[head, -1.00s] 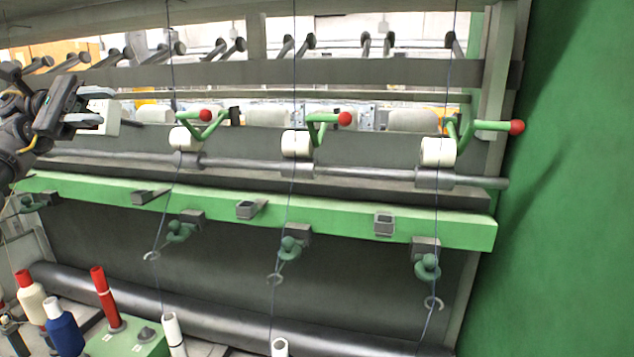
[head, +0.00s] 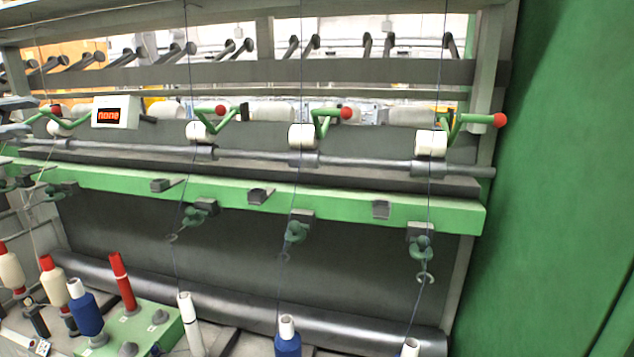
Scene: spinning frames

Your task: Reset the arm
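My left gripper (head: 28,115) shows only at the left edge of the head view. Its two grey fingertips are apart with nothing between them, so it is open and empty. The rest of the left arm is out of the picture. The fingertips appear in front of the left end of the spinning frame, near a green lever with a red knob (head: 56,110). Whether they touch anything there I cannot tell. My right gripper is not in view.
A white display box (head: 115,112) with red characters stands right of the gripper. Green levers, white rollers (head: 301,135) and a green rail (head: 330,197) run across the frame. Threads hang down to several bobbins, including a blue one (head: 86,312). A green wall (head: 570,180) closes the right side.

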